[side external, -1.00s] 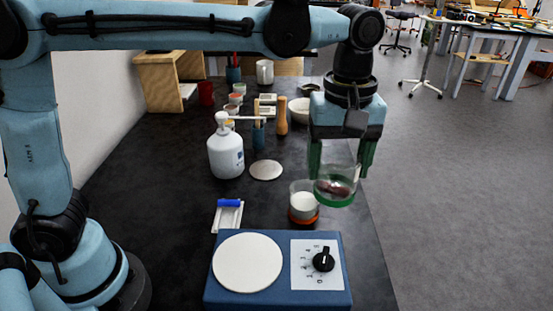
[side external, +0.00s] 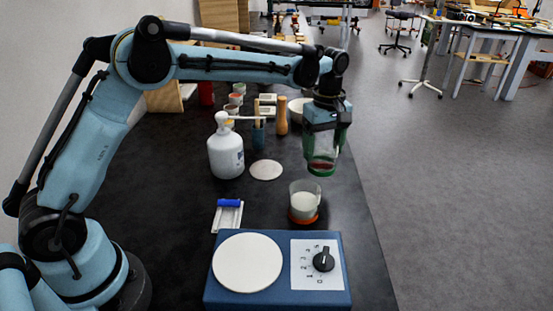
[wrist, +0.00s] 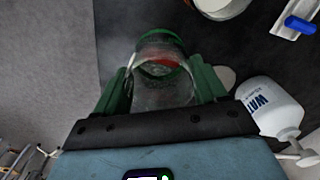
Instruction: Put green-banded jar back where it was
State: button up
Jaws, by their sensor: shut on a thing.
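The green-banded jar (side external: 321,160) is a clear glass jar with a green band at its lower end and something reddish inside. My gripper (side external: 323,150) is shut on it, with a green finger on each side. In the side view the jar hangs near the right edge of the dark table, beyond the orange-banded jar. In the wrist view the jar (wrist: 162,70) sits between the two fingers, its green band at the far end. Whether its base touches the table is hard to tell.
An orange-banded jar (side external: 304,201) with pale contents stands nearer the camera. A white bottle (side external: 225,150), a pale round disc (side external: 266,170) and a wooden pestle-like piece (side external: 281,120) stand left. A blue hotplate-like device (side external: 277,270) is in front. A white bowl (side external: 299,108) lies behind.

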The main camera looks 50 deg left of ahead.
aim_at(320, 145)
jog(key=shift+w+a+f, duration=0.4)
jog(key=shift+a+f, duration=0.05)
jog(key=shift+a, duration=0.1)
jog(key=shift+w+a+f, duration=0.35)
jog(key=shift+a+f, duration=0.05)
jog(key=shift+a, duration=0.15)
jog(key=shift+f, duration=2)
jog(key=shift+f, duration=0.15)
jog(key=o, duration=1.2)
